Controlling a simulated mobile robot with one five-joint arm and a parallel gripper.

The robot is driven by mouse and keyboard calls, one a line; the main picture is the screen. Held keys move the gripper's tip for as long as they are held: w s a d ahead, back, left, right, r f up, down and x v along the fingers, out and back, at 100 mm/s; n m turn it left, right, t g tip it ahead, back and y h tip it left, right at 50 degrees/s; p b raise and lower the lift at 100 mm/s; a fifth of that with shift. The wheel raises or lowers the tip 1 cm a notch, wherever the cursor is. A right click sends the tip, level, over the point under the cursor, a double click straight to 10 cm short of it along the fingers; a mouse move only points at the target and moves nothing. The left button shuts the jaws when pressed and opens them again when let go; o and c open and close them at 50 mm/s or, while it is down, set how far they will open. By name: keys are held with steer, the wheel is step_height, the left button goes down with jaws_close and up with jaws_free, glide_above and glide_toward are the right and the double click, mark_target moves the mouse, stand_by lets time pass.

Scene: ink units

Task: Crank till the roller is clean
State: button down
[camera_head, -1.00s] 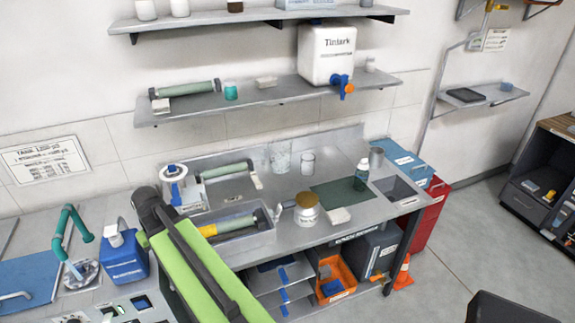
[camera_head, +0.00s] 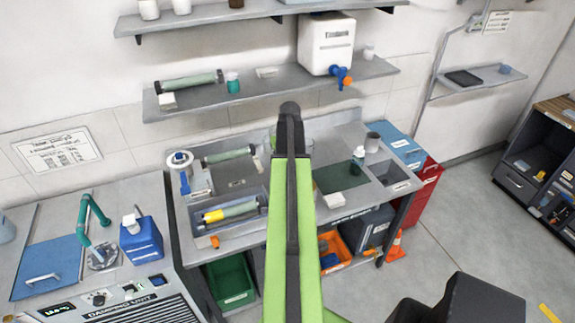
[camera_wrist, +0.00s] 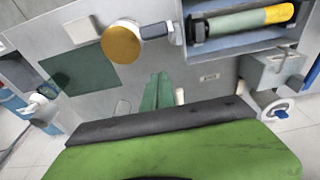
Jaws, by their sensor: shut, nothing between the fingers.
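A green roller with a yellow band at one end (camera_head: 228,211) lies in a grey tray (camera_head: 206,229) on the bench. It also shows at the top right of the wrist view (camera_wrist: 240,22). My gripper (camera_wrist: 160,77) shows as dark green fingers, shut and empty, over bare bench and apart from the tray. In the head view my arm hides the fingers.
A white unit with a blue knob (camera_head: 180,160) stands behind the tray, near a second green roller (camera_head: 230,155). A green mat (camera_head: 340,175) and bottle (camera_head: 357,158) are to the right. A shelf with a white tank (camera_head: 326,45) hangs above.

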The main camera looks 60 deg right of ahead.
steer(key=f+b, duration=0.3)
steer(key=s+a+f+b, duration=0.1)
steer(key=f+b, duration=0.1)
steer(key=f, duration=0.1)
steer(key=f+b, duration=0.3)
steer(key=shift+s+a+f+b, duration=0.2)
steer(key=shift+s+f+b, duration=0.1)
steer(key=shift+s, duration=0.1)
steer(key=shift+w, duration=0.1)
